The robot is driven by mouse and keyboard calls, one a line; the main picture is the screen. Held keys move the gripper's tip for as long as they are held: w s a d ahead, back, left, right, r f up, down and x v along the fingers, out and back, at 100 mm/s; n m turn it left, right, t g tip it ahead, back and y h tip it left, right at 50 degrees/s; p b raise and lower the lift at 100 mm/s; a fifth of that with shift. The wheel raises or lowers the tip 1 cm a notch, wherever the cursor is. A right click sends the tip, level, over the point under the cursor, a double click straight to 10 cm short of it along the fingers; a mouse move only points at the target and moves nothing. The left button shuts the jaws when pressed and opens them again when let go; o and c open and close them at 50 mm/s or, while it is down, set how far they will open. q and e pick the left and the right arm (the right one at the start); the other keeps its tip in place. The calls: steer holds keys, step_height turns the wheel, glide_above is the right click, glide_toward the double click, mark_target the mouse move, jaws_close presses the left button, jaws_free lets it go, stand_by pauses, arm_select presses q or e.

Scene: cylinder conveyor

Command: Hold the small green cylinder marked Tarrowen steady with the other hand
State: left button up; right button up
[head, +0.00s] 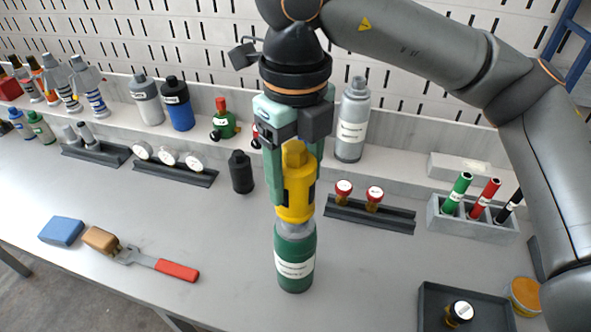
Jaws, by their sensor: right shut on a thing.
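A small green cylinder (296,278) with a grey shoulder and a white label stands upright on the bench, near the middle; the label is too small to read. A yellow fitting (296,201) sits directly above its neck, and I cannot tell whether it is screwed on. My right gripper (290,185) comes down from above, with its pale green fingers shut around the yellow fitting. The cylinder's neck is hidden by the fitting. My left gripper is not in view.
A small black cylinder (241,173) stands just left of the fitting. A rack with two red-topped gauges (357,212) lies to the right. A dark tray (468,300) is at the lower right. A red-handled tool (160,266) lies left; bench between is clear.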

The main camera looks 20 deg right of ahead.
steer(key=shift+f+b, duration=0.8)
steer(key=shift+f, duration=0.2)
steer(key=shift+f, duration=0.1)
steer(key=shift+f+b, duration=0.25)
steer(key=shift+b, duration=0.05)
steer(key=o, duration=0.8)
steer(key=shift+r, duration=0.1)
jaws_close()
steer(key=m+b, duration=0.1)
steer(key=m, duration=0.4)
steer(key=shift+m, duration=0.5)
